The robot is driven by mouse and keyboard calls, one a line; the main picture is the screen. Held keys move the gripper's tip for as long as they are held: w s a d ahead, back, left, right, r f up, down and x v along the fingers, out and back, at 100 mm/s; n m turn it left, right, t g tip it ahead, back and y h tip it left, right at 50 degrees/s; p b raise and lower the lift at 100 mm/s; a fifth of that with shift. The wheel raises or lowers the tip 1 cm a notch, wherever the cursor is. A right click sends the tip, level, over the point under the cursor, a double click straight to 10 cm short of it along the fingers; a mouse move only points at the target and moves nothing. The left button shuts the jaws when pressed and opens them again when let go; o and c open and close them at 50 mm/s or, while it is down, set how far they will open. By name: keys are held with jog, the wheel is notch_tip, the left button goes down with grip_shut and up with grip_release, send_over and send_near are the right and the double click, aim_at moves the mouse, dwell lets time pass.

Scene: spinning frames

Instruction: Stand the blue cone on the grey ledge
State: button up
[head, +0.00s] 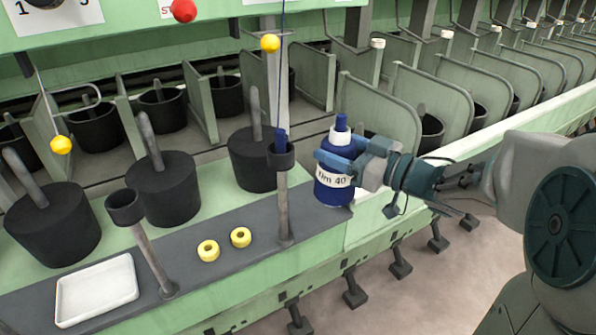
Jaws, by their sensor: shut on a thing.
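The blue cone (333,192), with a white label reading "Nm 40" and a pale band under its blue top, is near the right end of the grey ledge (264,222). It looks upright. My gripper (331,158) reaches in from the right and is shut on the cone's upper part, with blue fingers across it. The cone's base is over or at the ledge surface; I cannot tell whether it touches. The fingers hide part of the cone's upper body.
Left of the cone, a post with a dark cup (281,157) rises from the ledge. Two yellow rings (208,250) (241,237), a white tray (97,290) and another cup post (126,207) occupy the ledge leftward. Black cans (162,196) stand behind. The ledge ends right of the cone.

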jog(key=w+a+f+b, duration=0.4)
jog(key=w+f, duration=0.3)
jog(key=f, duration=0.2)
jog(key=shift+w+a+f, duration=0.15)
jog(key=shift+a, duration=0.45)
jog(key=shift+b, duration=0.3)
jog(key=shift+f, duration=0.2)
jog(key=o, duration=1.4)
jog(key=shift+r, duration=0.1)
jog(key=p+v, duration=0.2)
jog(key=v, duration=1)
